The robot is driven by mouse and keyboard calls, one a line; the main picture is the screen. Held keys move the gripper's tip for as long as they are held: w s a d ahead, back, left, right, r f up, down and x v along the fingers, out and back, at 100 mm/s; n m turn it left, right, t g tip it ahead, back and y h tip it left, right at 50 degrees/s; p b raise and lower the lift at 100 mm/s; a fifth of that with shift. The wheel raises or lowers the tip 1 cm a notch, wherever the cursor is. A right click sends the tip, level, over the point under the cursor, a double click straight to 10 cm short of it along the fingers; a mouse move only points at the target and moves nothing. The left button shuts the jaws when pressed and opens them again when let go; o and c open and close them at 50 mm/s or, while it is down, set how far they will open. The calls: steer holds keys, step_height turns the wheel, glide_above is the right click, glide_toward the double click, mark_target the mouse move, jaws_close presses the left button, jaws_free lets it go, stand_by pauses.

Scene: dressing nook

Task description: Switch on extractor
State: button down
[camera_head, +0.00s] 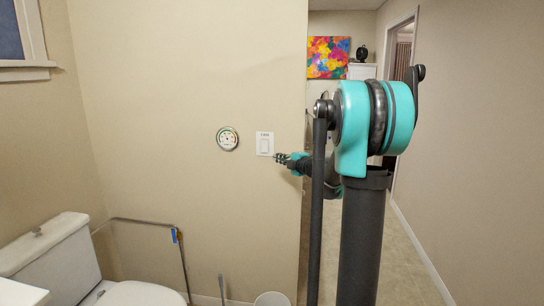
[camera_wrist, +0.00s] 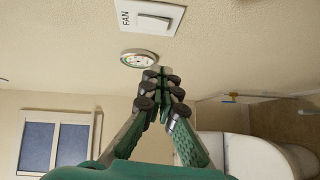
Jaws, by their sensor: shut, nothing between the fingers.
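The extractor switch is a white wall plate labelled FAN with one rocker (camera_head: 265,146), mounted on the beige wall. It also shows at the top of the wrist view (camera_wrist: 154,21), turned on its side. My gripper (camera_head: 279,158) is just right of and slightly below the plate in the head view. In the wrist view my gripper (camera_wrist: 162,77) has its fingertips together and empty, with a visible gap in the picture between them and the plate. I cannot tell the rocker's position or the exact distance to the wall.
A round dial gauge (camera_head: 228,138) hangs left of the switch. A toilet (camera_head: 55,255), a metal rail (camera_head: 150,222) and a white bin (camera_head: 271,299) are below and left. The wall ends just right of the switch, with a passage beyond.

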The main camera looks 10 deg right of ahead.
glide_toward(263, 151)
steer(key=w+a, duration=0.1)
steer(key=a, duration=0.3)
steer(key=w, duration=0.3)
steer(key=shift+w+d+f, duration=0.15)
steer(key=shift+w+d, duration=0.1)
steer(key=shift+d, duration=0.05)
steer(key=shift+w+d, duration=0.15)
steer(key=shift+w, duration=0.25)
steer(key=shift+w+d+f, duration=0.1)
steer(key=shift+w+f, duration=0.05)
steer(key=shift+w, duration=0.2)
steer(key=shift+s, duration=0.1)
